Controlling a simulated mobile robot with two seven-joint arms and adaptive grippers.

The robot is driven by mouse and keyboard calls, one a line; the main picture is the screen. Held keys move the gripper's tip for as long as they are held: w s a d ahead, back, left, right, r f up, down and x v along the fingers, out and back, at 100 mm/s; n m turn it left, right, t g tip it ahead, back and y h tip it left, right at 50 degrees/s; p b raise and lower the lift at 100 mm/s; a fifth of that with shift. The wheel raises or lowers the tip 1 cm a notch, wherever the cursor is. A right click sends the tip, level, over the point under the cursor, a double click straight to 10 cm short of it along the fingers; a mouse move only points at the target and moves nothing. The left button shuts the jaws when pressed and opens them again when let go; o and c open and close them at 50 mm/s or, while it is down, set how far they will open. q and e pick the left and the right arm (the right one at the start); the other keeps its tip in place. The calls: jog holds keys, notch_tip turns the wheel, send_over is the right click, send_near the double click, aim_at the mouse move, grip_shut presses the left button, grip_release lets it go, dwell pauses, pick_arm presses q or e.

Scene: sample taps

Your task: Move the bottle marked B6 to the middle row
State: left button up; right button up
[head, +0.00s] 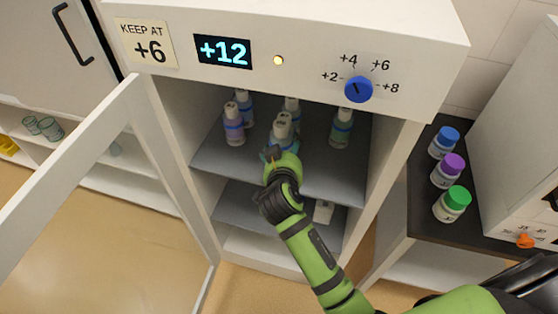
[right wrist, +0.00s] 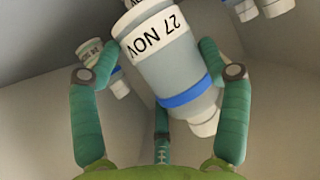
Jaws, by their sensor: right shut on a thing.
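My right gripper (head: 277,155) reaches into the open cabinet at the upper shelf (head: 333,176). It is shut on a grey bottle (head: 282,131) with a pale cap and a blue band. In the right wrist view this bottle (right wrist: 165,55) sits between the fingers (right wrist: 160,75), tilted in the picture, with a label reading "27 NOV". No B6 mark is legible on it or on the other bottles. I cannot tell whether its base touches the shelf. Other bottles on this shelf are a purplish one (head: 234,127), a greenish one (head: 341,130) and several behind. My left gripper is out of view.
The cabinet door (head: 70,185) stands open at left. A lower shelf (head: 238,207) holds a white item (head: 323,211). Capped jars (head: 452,204) stand on the right bench.

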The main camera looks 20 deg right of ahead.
jog(key=shift+w+a+f, duration=0.35)
jog(key=shift+w+a, duration=0.15)
jog(key=shift+w, duration=0.05)
jog(key=shift+f, duration=0.35)
notch_tip(320, 180, down, 3)
jog(key=shift+f+p, duration=0.2)
jog(key=shift+p, duration=0.15)
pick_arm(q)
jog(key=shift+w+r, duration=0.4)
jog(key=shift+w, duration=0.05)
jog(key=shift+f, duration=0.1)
pick_arm(e)
jog(key=shift+f, duration=0.1)
jog(key=shift+f+b, duration=0.15)
jog(key=shift+b, duration=0.15)
jog(key=o, duration=1.3)
jog(key=shift+o, duration=0.2)
